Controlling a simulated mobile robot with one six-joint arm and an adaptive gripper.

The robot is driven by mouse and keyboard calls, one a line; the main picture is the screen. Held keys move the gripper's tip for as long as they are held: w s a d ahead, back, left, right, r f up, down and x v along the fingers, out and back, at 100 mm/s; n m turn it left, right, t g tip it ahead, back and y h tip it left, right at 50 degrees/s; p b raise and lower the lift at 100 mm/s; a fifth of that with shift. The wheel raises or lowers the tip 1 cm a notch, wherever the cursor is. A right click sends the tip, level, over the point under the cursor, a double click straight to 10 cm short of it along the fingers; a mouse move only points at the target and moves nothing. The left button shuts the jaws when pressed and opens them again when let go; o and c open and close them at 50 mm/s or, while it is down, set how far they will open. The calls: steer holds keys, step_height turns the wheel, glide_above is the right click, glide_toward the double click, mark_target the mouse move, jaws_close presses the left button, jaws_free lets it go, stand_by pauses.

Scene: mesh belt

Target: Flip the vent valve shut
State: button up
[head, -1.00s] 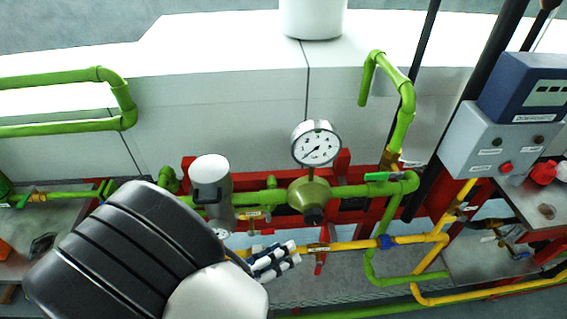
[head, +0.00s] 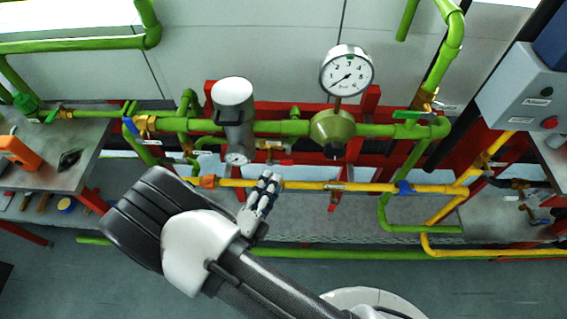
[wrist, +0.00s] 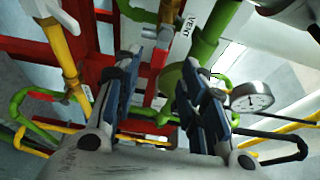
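A white label reading VENT (wrist: 184,27) shows at the top of the wrist view, beside a brass valve body (wrist: 168,11) on green pipe. A red piece (wrist: 160,55) shows just below the brass; I cannot tell whether it is the handle. In the head view, a small brass fitting with a pale tag (head: 270,145) sits between the grey canister and the regulator; it may be the same valve. My gripper (head: 268,180) is in front of the yellow pipe, below that fitting. In the wrist view my gripper (wrist: 168,85) is open and empty, its fingers apart.
The yellow pipe (head: 310,186) runs across close to my fingers. The grey canister (head: 234,105), large gauge (head: 347,72) and red frame (head: 370,105) stand behind. A red handle (head: 335,201) hangs below the yellow pipe to the right. Floor in front is clear.

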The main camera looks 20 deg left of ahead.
mark_target(283, 164)
steer(key=w, duration=0.2)
steer(key=w+d+b, duration=0.1)
steer(key=w, duration=0.5)
steer(key=shift+w+d, duration=0.2)
steer(key=shift+w, duration=0.05)
steer(key=shift+c, duration=0.5)
jaws_close()
